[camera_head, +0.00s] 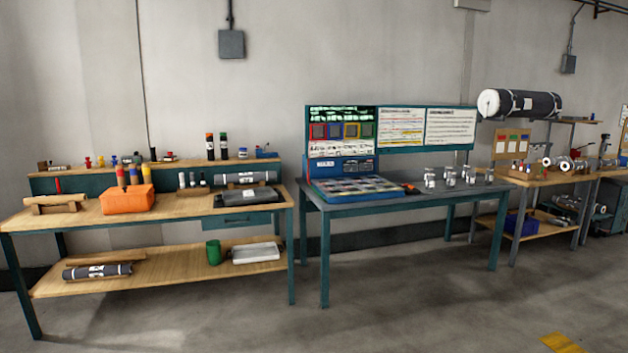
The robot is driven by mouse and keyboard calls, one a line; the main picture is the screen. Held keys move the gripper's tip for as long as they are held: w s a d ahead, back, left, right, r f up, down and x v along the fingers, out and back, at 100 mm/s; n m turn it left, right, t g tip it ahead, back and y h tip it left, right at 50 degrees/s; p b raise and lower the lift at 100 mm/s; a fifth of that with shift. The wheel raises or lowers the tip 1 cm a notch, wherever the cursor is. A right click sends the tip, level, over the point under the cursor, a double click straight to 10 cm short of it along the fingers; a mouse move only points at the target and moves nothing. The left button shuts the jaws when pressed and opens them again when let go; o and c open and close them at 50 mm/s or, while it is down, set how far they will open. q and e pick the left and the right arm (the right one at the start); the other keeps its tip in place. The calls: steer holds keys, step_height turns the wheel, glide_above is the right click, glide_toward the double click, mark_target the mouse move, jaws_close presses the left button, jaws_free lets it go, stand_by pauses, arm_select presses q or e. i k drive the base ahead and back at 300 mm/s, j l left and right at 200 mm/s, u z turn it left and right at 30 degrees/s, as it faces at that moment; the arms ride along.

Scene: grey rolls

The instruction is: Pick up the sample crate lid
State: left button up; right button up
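Neither of my grippers is in view. I cannot tell for sure which thing is the sample crate lid. A blue case (317,194) with several coloured sample squares lies on the middle table, with an upright blue panel at its back. A pale, flat, box-like item (256,253) lies on the lower shelf of the left bench. A dark, flat item (246,197) lies on that bench's top at the right, in front of a grey roll (240,177).
The left wooden bench (170,211) also holds an orange box (127,199); a green cup (213,252) stands on its lower shelf. The middle table (400,204) bears several small metallic pieces. A large roll (525,104) rests high at right. The floor in front is clear.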

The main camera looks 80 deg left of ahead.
mark_target(114, 191)
steer(key=u, duration=3.85)
steer(key=i+j+u, duration=0.25)
steer(key=i, duration=0.65)
steer(key=i+u, duration=0.25)
steer(key=i, duration=1.75)
steer(key=i+j+z, duration=0.15)
steer(key=i, duration=0.9)
